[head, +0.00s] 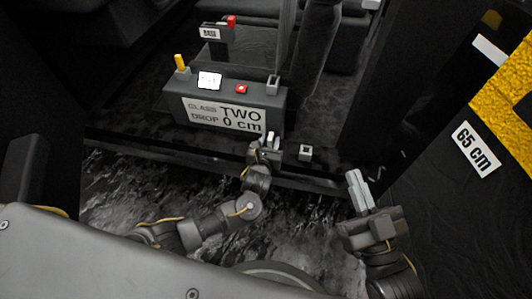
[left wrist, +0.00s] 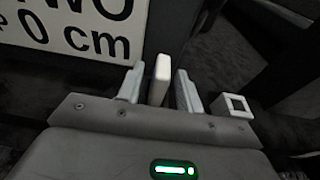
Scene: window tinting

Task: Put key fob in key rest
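A pale, slim upright block, seemingly the key fob (left wrist: 159,78), stands between the fingers of my left gripper (left wrist: 158,90) in the left wrist view. A narrow gap shows on each side of it, so the fingers are open around it. In the head view my left gripper (head: 269,145) is in front of the sign box, at the sill; its lower part hides what the fob rests on. A small square holder with a dark opening, possibly the key rest (head: 305,152), sits just right of it, and also shows in the left wrist view (left wrist: 236,106). My right gripper (head: 359,188) is away to the right.
The dark box with a "GLASS DROP TWO 0 cm" sign (head: 225,113) stands behind my left gripper, bearing a yellow lever (head: 181,63), a red button (head: 241,89) and a grey square socket (head: 273,85). A dark panel with a "65 cm" label (head: 475,150) is at right.

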